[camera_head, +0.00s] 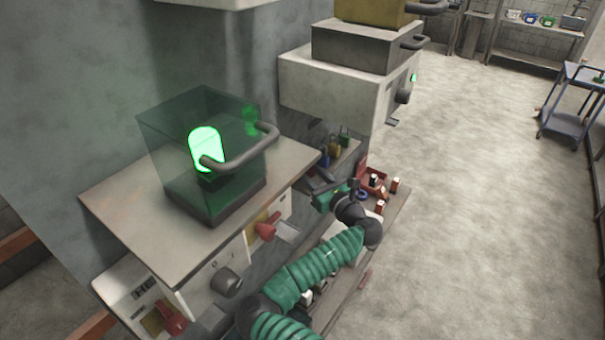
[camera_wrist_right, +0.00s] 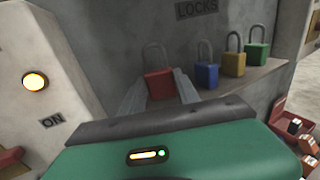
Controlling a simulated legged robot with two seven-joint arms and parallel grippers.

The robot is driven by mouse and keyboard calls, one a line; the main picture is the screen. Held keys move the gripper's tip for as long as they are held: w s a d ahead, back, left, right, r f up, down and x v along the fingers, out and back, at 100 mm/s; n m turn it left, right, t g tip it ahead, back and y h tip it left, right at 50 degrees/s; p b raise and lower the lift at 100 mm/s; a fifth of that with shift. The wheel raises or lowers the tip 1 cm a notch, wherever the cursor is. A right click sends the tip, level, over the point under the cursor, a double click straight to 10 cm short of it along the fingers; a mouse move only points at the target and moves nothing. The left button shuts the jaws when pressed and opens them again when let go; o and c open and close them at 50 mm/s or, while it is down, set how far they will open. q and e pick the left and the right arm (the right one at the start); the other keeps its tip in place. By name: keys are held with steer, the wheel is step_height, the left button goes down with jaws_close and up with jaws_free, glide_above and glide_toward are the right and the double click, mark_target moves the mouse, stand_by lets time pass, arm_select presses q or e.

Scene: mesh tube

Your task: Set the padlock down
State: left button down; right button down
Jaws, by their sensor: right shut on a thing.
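A red padlock (camera_wrist_right: 158,84) with a grey shackle stands upright between the two fingers of my right gripper (camera_wrist_right: 160,76) in the right wrist view. The gripper is shut on its body. The padlock's lower part is hidden, so I cannot tell whether it touches the shelf (camera_wrist_right: 222,84). In the head view my right gripper (camera_head: 316,185) is beside the lock shelf, and the red padlock cannot be made out there. My left gripper is not in view.
Blue (camera_wrist_right: 207,73), yellow (camera_wrist_right: 234,63) and green (camera_wrist_right: 257,50) padlocks stand in a row on the shelf, right of the red one, under a LOCKS label (camera_wrist_right: 197,8). A red box (camera_wrist_right: 297,125) with small items is at right. A lit ON lamp (camera_wrist_right: 35,81) is left.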

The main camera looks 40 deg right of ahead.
steer(key=shift+s+f, duration=0.15)
steer(key=shift+f, duration=0.55)
steer(key=shift+w+a, duration=0.15)
steer(key=shift+w, duration=0.3)
steer(key=c, duration=1.3)
jaws_free()
steer(key=shift+w+f, duration=0.15)
steer(key=shift+w, duration=0.15)
steer(key=shift+o, duration=2)
steer(key=shift+s+d, duration=0.15)
steer(key=shift+d, duration=0.05)
steer(key=shift+s+d, duration=0.25)
steer(key=shift+s, duration=0.05)
steer(key=shift+s+a, duration=0.1)
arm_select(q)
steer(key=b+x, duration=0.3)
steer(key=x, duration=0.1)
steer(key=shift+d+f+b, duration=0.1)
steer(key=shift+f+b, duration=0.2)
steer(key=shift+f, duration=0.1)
arm_select(e)
steer(key=s+a, duration=0.1)
steer(key=s, duration=1)
steer(key=shift+s+a, duration=0.15)
steer(key=shift+s, duration=0.05)
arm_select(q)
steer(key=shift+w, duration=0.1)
